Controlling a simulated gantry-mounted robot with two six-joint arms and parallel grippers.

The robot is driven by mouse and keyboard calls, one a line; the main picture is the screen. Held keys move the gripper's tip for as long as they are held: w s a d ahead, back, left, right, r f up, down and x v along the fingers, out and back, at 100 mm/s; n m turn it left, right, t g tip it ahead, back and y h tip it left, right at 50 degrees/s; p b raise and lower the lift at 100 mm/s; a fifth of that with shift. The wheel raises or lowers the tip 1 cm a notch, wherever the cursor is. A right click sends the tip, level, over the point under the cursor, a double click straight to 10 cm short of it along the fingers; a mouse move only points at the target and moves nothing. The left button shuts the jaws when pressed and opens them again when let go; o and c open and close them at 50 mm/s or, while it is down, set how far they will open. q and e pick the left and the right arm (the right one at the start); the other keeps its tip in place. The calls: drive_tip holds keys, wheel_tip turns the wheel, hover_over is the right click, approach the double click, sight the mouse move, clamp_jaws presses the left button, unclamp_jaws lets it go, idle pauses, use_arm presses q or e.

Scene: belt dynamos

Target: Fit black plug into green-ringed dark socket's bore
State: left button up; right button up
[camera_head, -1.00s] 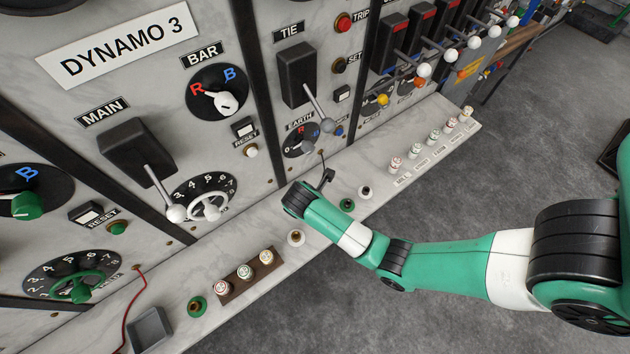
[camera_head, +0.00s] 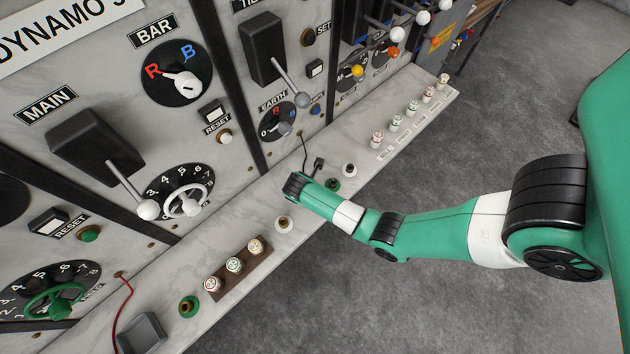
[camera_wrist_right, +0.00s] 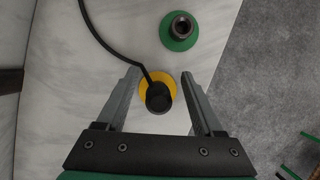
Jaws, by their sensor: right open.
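The black plug (camera_wrist_right: 158,98), with a black cable, stands at a yellow-ringed socket (camera_wrist_right: 171,83) in the right wrist view. How deep it sits there I cannot tell. The green-ringed dark socket (camera_wrist_right: 180,30) lies just beyond it with its bore empty; it also shows in the head view (camera_head: 332,184), right of my wrist. My right gripper (camera_wrist_right: 161,73) is open, with one finger on each side of the plug and visible gaps to both. In the head view my wrist hides the yellow-ringed socket. My left gripper is out of view.
A white-ringed socket (camera_head: 349,170) is beside the green-ringed one. Another white-ringed socket (camera_head: 284,223) and a second green-ringed socket (camera_head: 188,305) lie left along the marble ledge. A wooden block (camera_head: 238,268) holds several knobs. The switch panel rises behind; the earth lever (camera_head: 284,128) is nearby.

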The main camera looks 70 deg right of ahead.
clamp_jaws()
drive_tip(key=shift+c, duration=1.7)
unclamp_jaws()
drive_tip(key=shift+r, duration=0.1)
drive_tip(key=shift+r+p, duration=0.8)
drive_tip(key=shift+p, duration=0.3)
drive_tip(key=shift+c, duration=0.3)
clamp_jaws()
